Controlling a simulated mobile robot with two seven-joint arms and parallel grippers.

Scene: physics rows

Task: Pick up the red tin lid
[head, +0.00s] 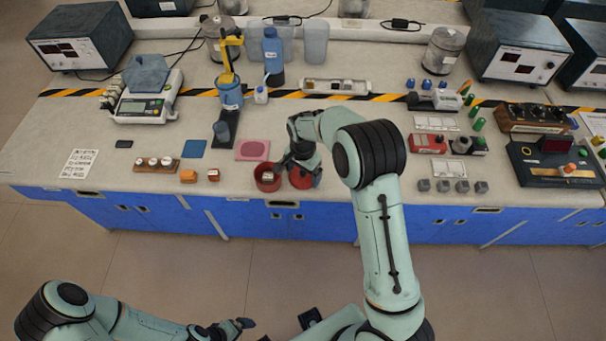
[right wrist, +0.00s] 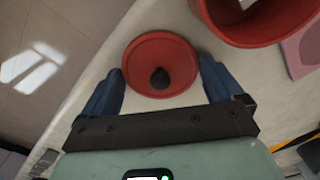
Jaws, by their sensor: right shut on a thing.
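The red tin lid (right wrist: 145,52) is a round red disc with a dark knob (right wrist: 160,78) in its middle. In the right wrist view it lies between the two blue fingers of my right gripper (right wrist: 161,66). In the head view the lid (head: 306,183) shows partly under my right gripper (head: 301,172), near the bench's front edge. The gripper is shut on the lid; whether the lid is clear of the bench I cannot tell. My left gripper (head: 238,327) is low in the head view, off the bench and away from the lid; its jaw state is unclear.
An open red tin (head: 267,185) stands just left of the lid, with something pale inside. A pink mat (head: 252,150) lies behind the tin. The bench's front edge is close.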

